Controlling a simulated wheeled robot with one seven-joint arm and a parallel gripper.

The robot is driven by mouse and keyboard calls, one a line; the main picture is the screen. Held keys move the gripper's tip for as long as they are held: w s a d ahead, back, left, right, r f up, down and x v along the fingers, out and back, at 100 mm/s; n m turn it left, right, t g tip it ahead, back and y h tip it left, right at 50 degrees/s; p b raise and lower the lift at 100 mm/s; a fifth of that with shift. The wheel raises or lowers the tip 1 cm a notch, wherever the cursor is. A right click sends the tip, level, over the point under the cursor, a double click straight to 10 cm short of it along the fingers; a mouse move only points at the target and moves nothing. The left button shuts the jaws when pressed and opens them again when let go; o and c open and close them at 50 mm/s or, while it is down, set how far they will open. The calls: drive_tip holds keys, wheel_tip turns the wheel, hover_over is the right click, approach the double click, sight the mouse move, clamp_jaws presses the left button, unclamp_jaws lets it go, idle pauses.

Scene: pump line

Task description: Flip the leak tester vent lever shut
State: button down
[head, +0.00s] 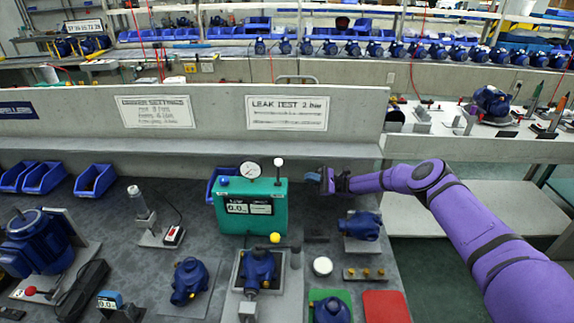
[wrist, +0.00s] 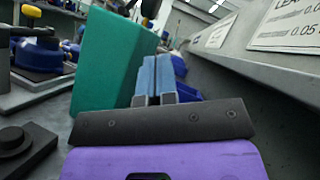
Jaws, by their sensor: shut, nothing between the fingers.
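The leak tester is a teal box (head: 252,208) with a round gauge and a small display, standing on the bench in the head view. Its teal side (wrist: 110,62) fills the left of the wrist view. A thin upright stem with a white knob (head: 279,162) stands at the tester's top right corner; it looks like the vent lever. My gripper (head: 312,175) is to the right of the tester's top, apart from the stem. In the wrist view its blue fingers (wrist: 154,78) are together and empty, beside the tester's side. The lever is not clear in the wrist view.
A yellow knob (head: 275,238) stands in front of the tester, above a clamped blue pump (head: 258,266). Another pump (head: 361,225) lies to the right. Blue bins (head: 95,180) stand at the left. A grey wall (head: 345,115) with signs runs behind the bench.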

sight(278, 170)
drive_tip(key=shift+w, duration=0.15)
drive_tip(key=s+d+r+x, duration=0.1)
drive_tip(key=r+x, duration=0.1)
drive_tip(key=x, duration=1)
drive_tip(key=shift+s+r, duration=0.2)
drive_tip(key=shift+s, duration=0.1)
drive_tip(key=shift+s+r+n+g+h, duration=0.1)
drive_tip(key=shift+n+g+h, duration=0.2)
drive_tip(key=shift+n, duration=0.25)
drive_tip(key=shift+s+r+n+g+h, duration=0.1)
drive_tip(key=shift+r+n+g+h, duration=0.1)
drive_tip(key=shift+n+g, duration=0.3)
drive_tip(key=n+h, duration=0.1)
drive_tip(key=n, duration=0.1)
drive_tip(key=s+r+n+g+h, duration=0.1)
drive_tip(key=n, duration=0.1)
drive_tip(key=shift+s+n+h, duration=0.2)
drive_tip(key=shift+n+h, duration=0.1)
drive_tip(key=shift+n, duration=0.05)
drive_tip(key=n+h, duration=0.1)
drive_tip(key=s+n+h, duration=0.1)
drive_tip(key=n, duration=0.1)
drive_tip(key=shift+s+r, duration=0.25)
drive_tip(key=shift+r, duration=0.1)
drive_tip(key=shift+s+n+h, duration=0.5)
drive_tip(key=shift+n, duration=0.6)
